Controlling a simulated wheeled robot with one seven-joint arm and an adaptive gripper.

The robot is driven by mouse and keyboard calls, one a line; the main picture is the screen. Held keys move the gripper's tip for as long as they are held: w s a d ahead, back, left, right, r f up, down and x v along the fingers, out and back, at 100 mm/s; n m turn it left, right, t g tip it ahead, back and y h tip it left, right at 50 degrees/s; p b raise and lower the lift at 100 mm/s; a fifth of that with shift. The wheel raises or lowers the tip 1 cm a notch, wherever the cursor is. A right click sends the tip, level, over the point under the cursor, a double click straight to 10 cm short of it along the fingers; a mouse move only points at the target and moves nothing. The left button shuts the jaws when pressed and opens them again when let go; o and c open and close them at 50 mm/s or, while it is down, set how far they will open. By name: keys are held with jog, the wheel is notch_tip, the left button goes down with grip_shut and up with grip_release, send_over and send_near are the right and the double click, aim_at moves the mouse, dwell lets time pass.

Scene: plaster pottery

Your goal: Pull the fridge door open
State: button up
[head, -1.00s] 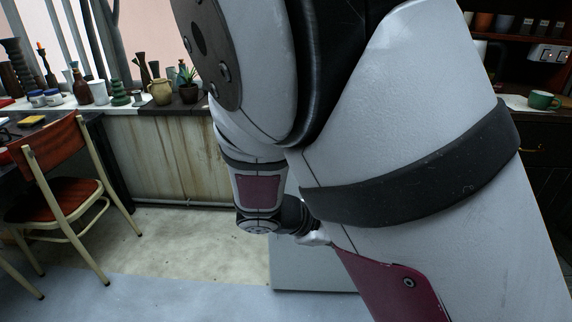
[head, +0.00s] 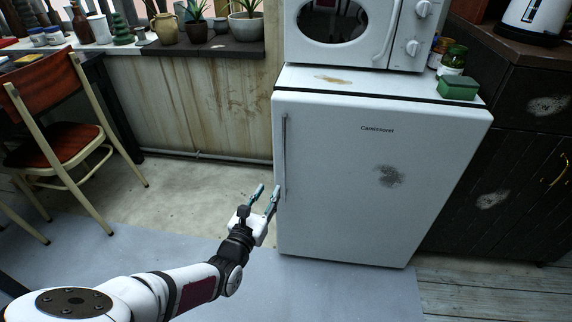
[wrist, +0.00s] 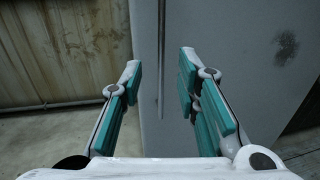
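A small white fridge (head: 350,180) stands on the floor in the middle of the head view, its door shut. Its thin vertical grey handle (head: 285,155) runs down the upper left edge of the door. In the wrist view the handle (wrist: 161,60) lies between the lines of the two fingers, beyond the tips. My gripper (head: 264,196) is open and empty, close to the lower end of the handle. Its teal-padded fingers (wrist: 160,72) are spread wide in the wrist view. I cannot tell whether a fingertip touches the door.
A white microwave (head: 355,32) and a green box (head: 458,88) stand on the fridge. A dark cabinet (head: 510,170) is close on the right. A red chair (head: 62,140) stands at left. The floor (head: 190,195) left of the fridge is clear.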

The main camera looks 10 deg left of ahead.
aim_at(284, 166)
jog(key=b+x, duration=0.3)
jog(key=x, duration=1)
jog(key=shift+d, duration=0.15)
grip_shut()
